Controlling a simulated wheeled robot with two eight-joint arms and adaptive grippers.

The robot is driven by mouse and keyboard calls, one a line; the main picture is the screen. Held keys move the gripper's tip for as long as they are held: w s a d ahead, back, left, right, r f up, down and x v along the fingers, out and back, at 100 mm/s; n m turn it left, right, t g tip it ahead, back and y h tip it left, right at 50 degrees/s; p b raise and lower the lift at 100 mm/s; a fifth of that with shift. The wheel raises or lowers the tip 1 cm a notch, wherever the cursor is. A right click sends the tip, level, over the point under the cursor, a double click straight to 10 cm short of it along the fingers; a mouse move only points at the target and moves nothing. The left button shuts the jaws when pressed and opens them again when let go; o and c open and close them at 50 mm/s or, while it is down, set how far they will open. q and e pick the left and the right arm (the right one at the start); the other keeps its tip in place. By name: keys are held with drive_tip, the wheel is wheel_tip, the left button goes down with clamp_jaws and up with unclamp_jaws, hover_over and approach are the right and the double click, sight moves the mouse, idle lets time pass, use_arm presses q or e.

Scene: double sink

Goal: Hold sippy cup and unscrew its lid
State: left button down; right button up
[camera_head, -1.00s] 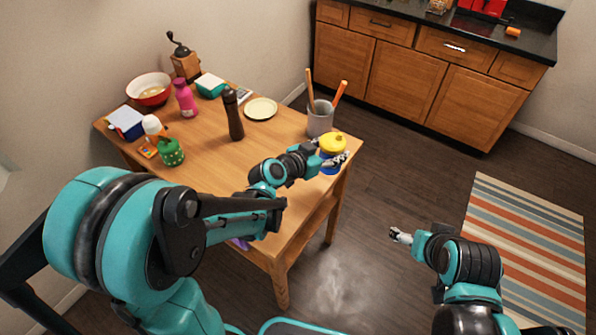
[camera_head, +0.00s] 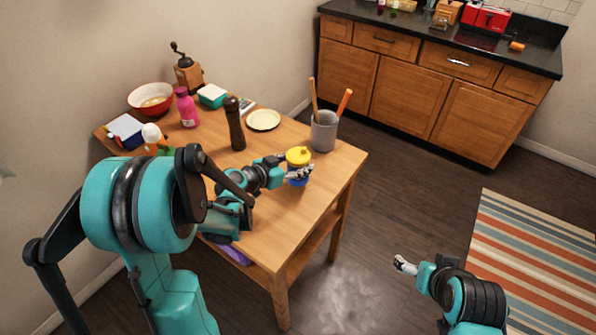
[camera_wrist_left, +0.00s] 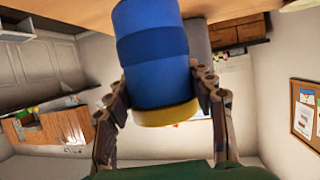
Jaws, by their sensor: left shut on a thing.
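The sippy cup (camera_head: 298,179) has a blue body and a yellow lid (camera_head: 298,156). It is upright at the right part of the wooden table in the head view. My left gripper (camera_head: 287,170) is shut on the cup, with a finger on each side. In the left wrist view the blue cup (camera_wrist_left: 152,55) sits between the two fingers, with its yellow rim (camera_wrist_left: 165,115) nearest the palm. I cannot tell if its base touches the table. My right gripper (camera_head: 404,265) is off the table over the floor, far from the cup; its fingers are too small to read.
A grey utensil holder (camera_head: 324,133) stands behind the cup at the table's edge. A dark pepper mill (camera_head: 235,125), a cream plate (camera_head: 263,120), a pink bottle (camera_head: 187,108) and a red bowl (camera_head: 151,92) stand further back. The table front (camera_head: 262,237) is clear.

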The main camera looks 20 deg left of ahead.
use_arm(q)
drive_tip(key=shift+f+b, duration=0.4)
drive_tip(key=shift+f, duration=0.9)
drive_tip(key=shift+f, duration=0.15)
drive_tip(key=c, duration=0.6)
unclamp_jaws()
